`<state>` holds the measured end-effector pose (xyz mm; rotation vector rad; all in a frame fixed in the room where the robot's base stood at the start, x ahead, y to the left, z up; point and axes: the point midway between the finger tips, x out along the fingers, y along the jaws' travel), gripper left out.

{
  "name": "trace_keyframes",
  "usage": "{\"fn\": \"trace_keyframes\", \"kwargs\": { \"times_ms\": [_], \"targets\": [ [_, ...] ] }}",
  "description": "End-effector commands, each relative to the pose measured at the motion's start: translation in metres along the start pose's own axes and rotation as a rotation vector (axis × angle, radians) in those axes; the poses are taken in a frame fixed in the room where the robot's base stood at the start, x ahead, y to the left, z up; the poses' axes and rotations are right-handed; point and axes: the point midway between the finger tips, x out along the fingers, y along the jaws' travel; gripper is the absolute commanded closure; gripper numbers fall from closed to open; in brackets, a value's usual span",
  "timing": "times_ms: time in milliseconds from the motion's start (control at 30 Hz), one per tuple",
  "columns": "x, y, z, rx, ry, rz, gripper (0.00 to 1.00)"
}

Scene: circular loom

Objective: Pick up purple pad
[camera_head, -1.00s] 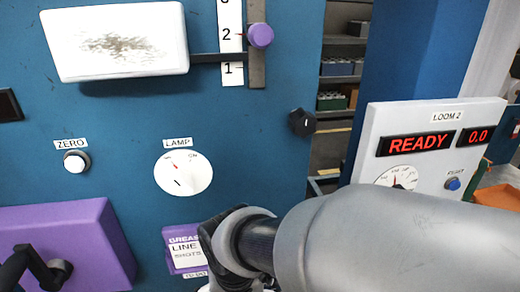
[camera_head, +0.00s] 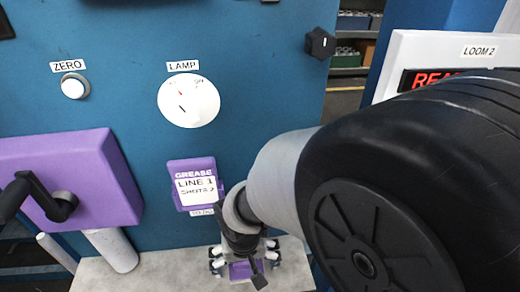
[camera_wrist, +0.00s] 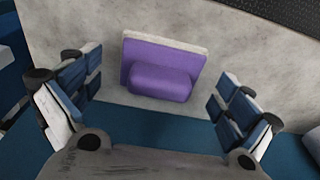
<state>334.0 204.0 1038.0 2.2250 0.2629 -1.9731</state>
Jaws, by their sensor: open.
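The purple pad (camera_wrist: 160,78) lies on a pale grey shelf (camera_wrist: 90,22) in the wrist view. It has a raised purple block on it and a pale edge. My gripper (camera_wrist: 155,105) is open, with one finger to the left of the pad and one to the right, both apart from it. In the head view my gripper (camera_head: 243,262) is over the shelf at the bottom, and part of the purple pad (camera_head: 240,271) shows between the fingers. The rest of the pad is hidden there by the gripper.
A blue panel (camera_head: 120,90) rises behind the shelf, with a purple grease label (camera_head: 191,167), a lamp dial (camera_head: 188,101) and a zero button (camera_head: 74,86). A purple box with a black crank (camera_head: 100,170) stands out at left. Bare shelf (camera_head: 170,272) lies left of my gripper.

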Motion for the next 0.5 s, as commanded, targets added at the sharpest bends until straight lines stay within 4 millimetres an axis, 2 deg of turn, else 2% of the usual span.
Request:
{"fn": "trace_keyframes", "kwargs": {
  "times_ms": [167,500],
  "targets": [
    [-0.0010,0.0000,-0.0004,0.000,0.001,0.000,0.02],
    [-0.0010,0.0001,-0.0002,0.000,0.000,0.000,0.24]
  ]
}}
